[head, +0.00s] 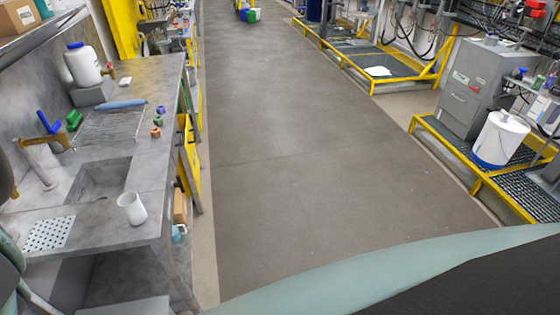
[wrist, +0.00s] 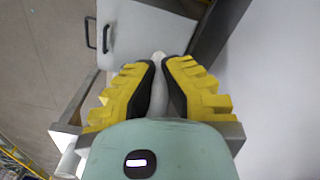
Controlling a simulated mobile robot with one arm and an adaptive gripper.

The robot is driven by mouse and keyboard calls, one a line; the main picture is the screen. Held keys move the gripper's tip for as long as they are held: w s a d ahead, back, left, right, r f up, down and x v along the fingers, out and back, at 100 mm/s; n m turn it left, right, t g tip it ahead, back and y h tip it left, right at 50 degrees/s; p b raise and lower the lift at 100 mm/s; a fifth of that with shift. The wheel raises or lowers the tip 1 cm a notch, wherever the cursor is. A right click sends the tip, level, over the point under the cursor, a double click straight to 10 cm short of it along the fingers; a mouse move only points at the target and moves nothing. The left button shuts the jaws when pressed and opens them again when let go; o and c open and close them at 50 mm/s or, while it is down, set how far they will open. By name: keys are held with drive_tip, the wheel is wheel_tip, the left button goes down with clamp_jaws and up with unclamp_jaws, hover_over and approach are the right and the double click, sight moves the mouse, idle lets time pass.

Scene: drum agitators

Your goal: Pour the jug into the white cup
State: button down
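The white cup (head: 132,208) stands upright on the front of the grey counter, right of the sink. A white jug-like container (head: 83,66) with a dark blue lid and a small tap sits on a grey block at the back of the counter. I cannot tell if this is the task's jug. My gripper (wrist: 159,62) shows in the wrist view, its two yellow-and-black fingers close together at the tips. A pale rounded thing (wrist: 158,57) shows between and just beyond the tips. I cannot tell if it is held or behind them.
The counter has a sink (head: 98,182), a perforated white mat (head: 49,234), a wire rack (head: 108,128) with a blue item, and several small coloured pieces at its right edge. The wide grey floor (head: 290,130) is clear. Yellow-edged platforms (head: 372,78) line the right side.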

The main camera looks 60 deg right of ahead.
drive_tip(key=shift+s+d+f+m+p, duration=0.15)
drive_tip(key=shift+d+m, duration=0.15)
drive_tip(key=shift+d, duration=0.15)
drive_tip(key=shift+d+f+m+p, duration=0.1)
drive_tip(key=shift+d+m+p, duration=0.05)
drive_tip(key=shift+d+m, duration=0.2)
drive_tip(key=shift+s+d+f+m+p, duration=0.2)
drive_tip(key=shift+d+m+p, duration=0.15)
drive_tip(key=shift+d, duration=0.15)
drive_tip(key=shift+s+d, duration=0.15)
drive_tip(key=shift+d, duration=0.1)
drive_tip(key=d+m+p, duration=0.1)
drive_tip(key=s+d+f+m, duration=0.1)
drive_tip(key=d, duration=0.1)
drive_tip(key=shift+s+f+p, duration=0.1)
drive_tip(key=shift+p, duration=0.25)
idle(0.5)
